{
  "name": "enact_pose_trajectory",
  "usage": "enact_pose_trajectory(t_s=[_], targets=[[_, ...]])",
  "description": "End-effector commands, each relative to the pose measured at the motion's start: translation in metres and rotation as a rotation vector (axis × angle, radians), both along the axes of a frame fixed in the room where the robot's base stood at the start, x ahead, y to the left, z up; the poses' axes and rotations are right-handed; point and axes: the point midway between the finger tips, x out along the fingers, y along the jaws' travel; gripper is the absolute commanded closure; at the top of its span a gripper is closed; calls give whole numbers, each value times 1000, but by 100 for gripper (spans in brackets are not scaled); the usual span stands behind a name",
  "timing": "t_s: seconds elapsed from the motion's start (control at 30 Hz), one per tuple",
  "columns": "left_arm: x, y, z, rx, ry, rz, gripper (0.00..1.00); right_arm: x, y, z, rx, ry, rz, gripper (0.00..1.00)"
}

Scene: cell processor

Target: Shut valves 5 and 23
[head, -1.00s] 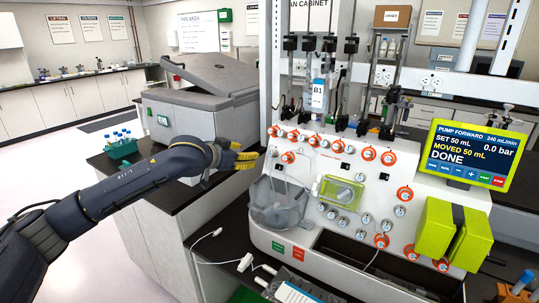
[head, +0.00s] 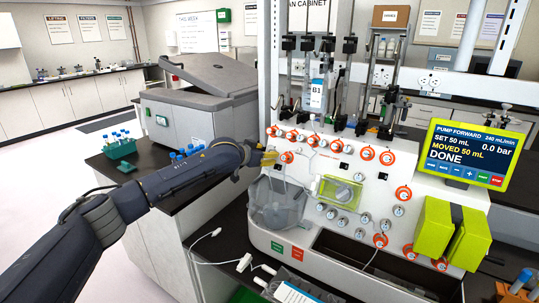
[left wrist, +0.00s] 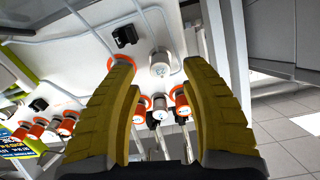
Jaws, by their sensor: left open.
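The cell processor (head: 322,232) is a white machine with many small valve knobs on its face, some ringed in orange. Valve numbers are too small to read, so I cannot tell which are 5 and 23. My left gripper (head: 270,158) is at the panel's upper left, beside an orange-ringed valve (head: 287,157). In the left wrist view its yellow fingers (left wrist: 158,68) are open and empty, spread to either side of a pale knob (left wrist: 159,66). An orange-ringed knob is partly hidden behind the left finger. My right gripper is in neither view.
A clear bowl (head: 277,205) and a green-framed pump (head: 340,192) are on the panel near the gripper. A screen (head: 468,153) reads DONE. Tubing and syringes stand above the panel. A grey lidded box (head: 180,120) stands left on the dark bench.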

Motion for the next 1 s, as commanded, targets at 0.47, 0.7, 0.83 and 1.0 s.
enact_pose_trajectory(t_s=[0.47,0.7,0.83,1.0], targets=[[24,-15,-12,0,0,0,54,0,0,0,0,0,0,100],[26,-16,-12,0,0,0,54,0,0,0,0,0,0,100],[26,-16,-12,1,0,0,54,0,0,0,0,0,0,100],[26,-16,-12,1,-1,1,68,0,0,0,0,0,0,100]])
